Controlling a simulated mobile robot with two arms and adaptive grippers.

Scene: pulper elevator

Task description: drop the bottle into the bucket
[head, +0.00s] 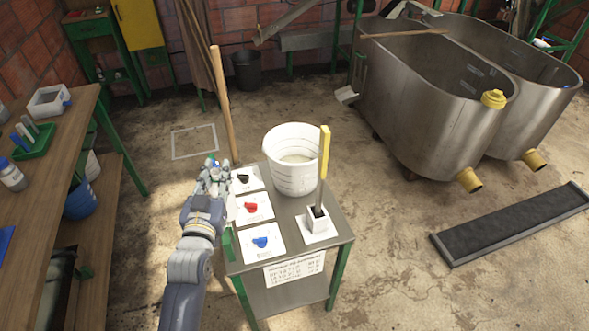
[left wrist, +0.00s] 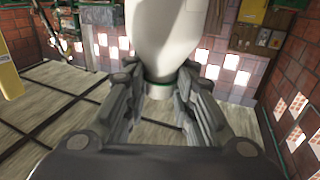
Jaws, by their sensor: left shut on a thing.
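In the left wrist view, a white bottle (left wrist: 163,40) with a green band at its narrow end stands between the fingers. My left gripper (left wrist: 160,100) is shut on that narrow end. In the head view, my left gripper (head: 216,172) is at the left edge of a small metal table, left of the white bucket; I cannot make out the bottle clearly there. The white bucket (head: 283,172) stands upright and open on the table's far part, with pale contents inside. The gripper is apart from the bucket. My right gripper is not in view.
The small table (head: 300,255) also holds cards with black, red and blue marks, and a yellow-handled tool (head: 324,150) upright in a white holder. A wooden pole (head: 220,105) rises behind the gripper. A workbench (head: 55,190) is left; steel tanks (head: 425,125) are right.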

